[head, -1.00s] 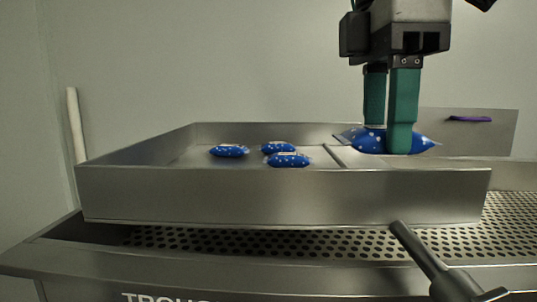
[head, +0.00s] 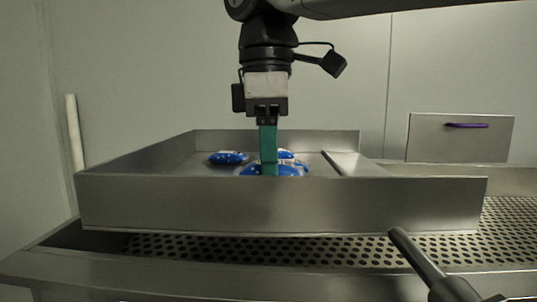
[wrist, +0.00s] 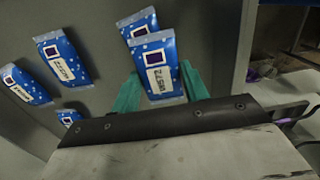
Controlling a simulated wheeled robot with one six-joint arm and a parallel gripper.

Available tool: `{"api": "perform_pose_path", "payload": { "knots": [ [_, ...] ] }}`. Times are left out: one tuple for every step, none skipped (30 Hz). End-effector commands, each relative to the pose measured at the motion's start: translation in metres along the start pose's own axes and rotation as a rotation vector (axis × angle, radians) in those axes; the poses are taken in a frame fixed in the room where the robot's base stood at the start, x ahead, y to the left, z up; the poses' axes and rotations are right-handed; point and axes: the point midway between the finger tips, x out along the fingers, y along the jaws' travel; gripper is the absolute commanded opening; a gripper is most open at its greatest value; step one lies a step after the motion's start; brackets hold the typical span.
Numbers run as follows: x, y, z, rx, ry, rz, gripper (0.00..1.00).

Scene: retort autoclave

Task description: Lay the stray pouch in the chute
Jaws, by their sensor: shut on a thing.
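My gripper (head: 268,172) points straight down over the metal tray, its green fingers shut on a blue pouch with white dots (head: 291,171). The held pouch is low, just behind the tray's front wall, which hides its lower edge; I cannot tell whether it touches the tray floor. In the wrist view the held pouch (wrist: 160,68) lies between the fingers, with a white label and square mark. Another pouch (wrist: 137,24) lies close beside it and is partly covered. I cannot tell which part is the chute.
Other blue pouches lie in the tray (head: 130,198); one is at the left (head: 227,158). A raised divider (head: 345,166) runs through the tray's right part. Right of it stands a panel with a purple handle (head: 467,125). A grey lever (head: 425,262) rises in front.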

Motion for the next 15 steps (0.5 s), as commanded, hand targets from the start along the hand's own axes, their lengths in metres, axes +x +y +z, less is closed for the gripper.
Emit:
{"api": "perform_pose_path", "payload": {
  "knots": [
    [0.0003,0.0,0.0001,0.0,0.001,0.001,0.22],
    [0.0002,0.0001,0.0001,0.0,0.001,0.001,0.22],
    [0.0,0.0001,0.0001,0.0,0.001,0.001,0.22],
    [0.0,0.0001,0.0001,0.0,0.001,0.001,0.22],
    [0.0,0.0001,0.0002,0.0,0.001,0.001,0.22],
    [0.0,0.0,0.0002,0.0,0.001,0.001,0.22],
    [0.0002,0.0,0.0002,0.0,0.001,0.001,0.22],
    [0.0008,0.0,0.0002,0.0,0.001,0.001,0.22],
    [0.0019,0.0,0.0002,0.0,0.001,0.001,0.22],
    [0.0028,0.0,0.0002,0.0,0.001,0.001,0.22],
    [0.0037,0.0,0.0001,0.0,0.001,0.001,0.22],
    [0.0048,0.0,0.0001,0.0,0.001,0.001,0.22],
    [0.0057,-0.0001,0.0001,0.0,0.001,0.001,0.22],
    [0.0067,-0.0001,0.0001,0.0,0.001,0.001,0.22],
    [0.008,-0.0002,0.0002,0.0,0.0,0.001,0.22]
  ]
}}
